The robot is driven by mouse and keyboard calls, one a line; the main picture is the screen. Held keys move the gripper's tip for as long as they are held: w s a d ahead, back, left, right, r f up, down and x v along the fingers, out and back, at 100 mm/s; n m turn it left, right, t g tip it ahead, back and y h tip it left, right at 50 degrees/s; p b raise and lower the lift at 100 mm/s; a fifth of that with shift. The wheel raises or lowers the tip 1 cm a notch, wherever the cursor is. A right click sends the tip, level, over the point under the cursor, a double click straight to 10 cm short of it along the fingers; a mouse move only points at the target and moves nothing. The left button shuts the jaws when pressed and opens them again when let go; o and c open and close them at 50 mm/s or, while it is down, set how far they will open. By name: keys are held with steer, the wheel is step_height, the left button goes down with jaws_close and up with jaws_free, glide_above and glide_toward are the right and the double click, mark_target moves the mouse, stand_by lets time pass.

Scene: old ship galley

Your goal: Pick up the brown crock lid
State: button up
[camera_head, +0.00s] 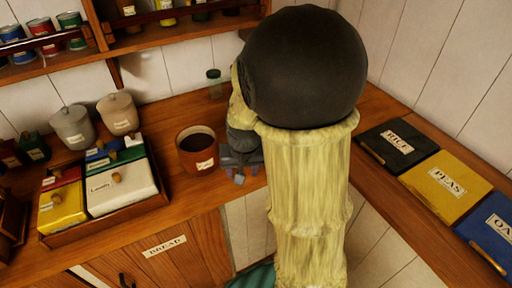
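A brown crock (198,161) with a white label stands on the wooden counter left of my arm. Its top looks open, with a dark inside. I do not see a brown lid; it may be hidden behind my arm. My gripper (240,172) is a small dark grey shape low beside the crock's right side, partly covered by my arm. Its fingers are too small and too hidden to tell whether they are open, shut or holding something.
A grey crock (73,128) and a beige crock (118,114), both lidded, stand at the back left. A wooden tray (107,222) holds several coloured boxes. A small jar (215,84) stands behind the brown crock. Rice, peas and oats bin lids (447,181) lie right. A shelf (180,36) overhangs the back.

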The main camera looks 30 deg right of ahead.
steer(key=w+d+r+m+h, duration=0.1)
steer(key=w+d+r+m, duration=0.1)
steer(key=w+d, duration=0.3)
steer(key=w+d+r+m+t+h, duration=0.1)
steer(key=w+d+r+m+h, duration=0.1)
steer(key=w+d, duration=0.3)
steer(key=w+r+m, duration=0.1)
steer(key=w, duration=0.3)
steer(key=shift+w+r+p, duration=0.3)
steer(key=shift+r+p, duration=0.05)
steer(key=shift+p, duration=0.05)
steer(key=x, duration=1.2)
steer(key=shift+a+f+p, duration=0.1)
steer(key=shift+f+p, duration=0.05)
steer(key=shift+p, duration=0.15)
steer(key=shift+a+p+x, duration=0.2)
steer(key=shift+p+x, duration=0.1)
steer(key=shift+x, duration=1)
steer(key=shift+a+p+x, duration=0.2)
steer(key=shift+p+x, duration=0.05)
steer(key=shift+x, duration=1.05)
steer(key=shift+f, duration=0.1)
